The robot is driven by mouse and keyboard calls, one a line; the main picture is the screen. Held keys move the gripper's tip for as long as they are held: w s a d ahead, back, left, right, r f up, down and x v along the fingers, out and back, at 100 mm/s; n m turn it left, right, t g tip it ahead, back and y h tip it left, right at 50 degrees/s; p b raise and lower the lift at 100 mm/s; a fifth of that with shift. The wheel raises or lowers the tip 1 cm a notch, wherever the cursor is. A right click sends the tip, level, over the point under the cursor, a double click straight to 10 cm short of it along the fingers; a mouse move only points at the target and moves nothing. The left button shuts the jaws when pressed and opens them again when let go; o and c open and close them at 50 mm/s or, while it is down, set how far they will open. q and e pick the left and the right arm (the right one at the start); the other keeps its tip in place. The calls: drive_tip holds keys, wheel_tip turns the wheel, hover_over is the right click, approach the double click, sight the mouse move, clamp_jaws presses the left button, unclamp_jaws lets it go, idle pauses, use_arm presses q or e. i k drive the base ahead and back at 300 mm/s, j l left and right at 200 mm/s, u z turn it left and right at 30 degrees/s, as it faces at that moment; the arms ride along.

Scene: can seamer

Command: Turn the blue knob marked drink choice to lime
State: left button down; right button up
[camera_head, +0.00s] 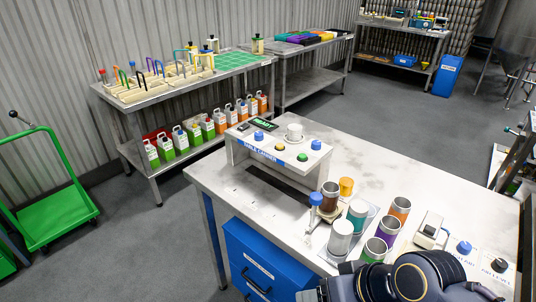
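A blue knob (464,247) sits on a white panel at the right end of the bench, beside a black knob (500,265). Lettering under both is too small to read surely, so I cannot tell which setting the blue knob points to. Two more blue knobs, one at the left (259,135) and one at the right (316,145), are on the white machine with a blue label strip. My dark arm links cover the bottom right of the view, just in front of the knob panel. No gripper fingers show.
The worktable (375,150) holds several coloured cans, such as a purple can (387,232), between the machine and panel. A blue-topped lever (316,198) and a small white device (430,231) stand there. The table's far right surface is clear. A green cart (50,215) stands left.

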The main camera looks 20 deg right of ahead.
sight(316, 145)
drive_tip(key=i+j+z, duration=0.3)
drive_tip(key=i, duration=0.15)
drive_tip(key=i+j+z, duration=0.35)
drive_tip(key=i, duration=0.1)
